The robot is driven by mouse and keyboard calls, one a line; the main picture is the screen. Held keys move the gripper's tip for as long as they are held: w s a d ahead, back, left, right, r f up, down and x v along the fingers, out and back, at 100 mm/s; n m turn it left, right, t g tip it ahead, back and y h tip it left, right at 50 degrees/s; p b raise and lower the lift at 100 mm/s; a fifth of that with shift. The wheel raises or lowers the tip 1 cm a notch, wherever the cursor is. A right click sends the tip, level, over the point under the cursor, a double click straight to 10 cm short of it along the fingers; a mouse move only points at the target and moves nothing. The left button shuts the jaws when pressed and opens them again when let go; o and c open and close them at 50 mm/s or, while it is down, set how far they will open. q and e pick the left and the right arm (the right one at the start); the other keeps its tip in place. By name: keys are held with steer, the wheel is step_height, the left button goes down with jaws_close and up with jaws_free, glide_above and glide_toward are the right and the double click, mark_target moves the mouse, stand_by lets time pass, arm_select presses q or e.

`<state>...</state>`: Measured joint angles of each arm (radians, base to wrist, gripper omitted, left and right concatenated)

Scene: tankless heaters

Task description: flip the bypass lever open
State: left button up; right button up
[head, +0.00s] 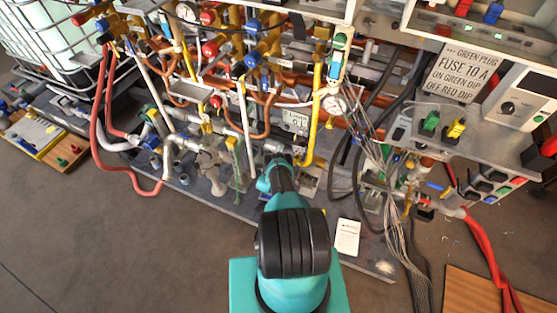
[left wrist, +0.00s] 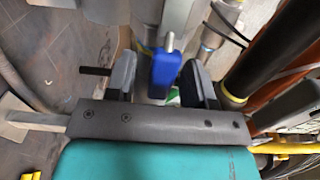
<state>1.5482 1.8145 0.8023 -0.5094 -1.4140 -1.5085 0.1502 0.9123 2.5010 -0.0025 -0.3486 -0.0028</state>
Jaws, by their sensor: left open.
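In the left wrist view my left gripper (left wrist: 160,80) is open, with one dark finger on each side of a blue handle (left wrist: 164,74). The blue handle has a metal pin at its top and sits between the fingers, with a gap visible on at least the left side. I cannot tell for certain that it is the bypass lever, as no label on it is readable. In the head view one teal and black arm of mine reaches up from the bottom middle to the lower pipework, and its own links hide the fingertips and what is between them. My right gripper is not in view.
Dense pipework with red, blue and yellow valve handles fills the back. A yellow pipe (head: 317,120) and hanging grey cables (head: 392,205) stand right of my arm. A white card (head: 347,238) lies on the base plate. The floor at the left front is clear.

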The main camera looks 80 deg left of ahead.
arm_select(q)
steer(key=shift+s+d, duration=0.1)
steer(key=v, duration=1.7)
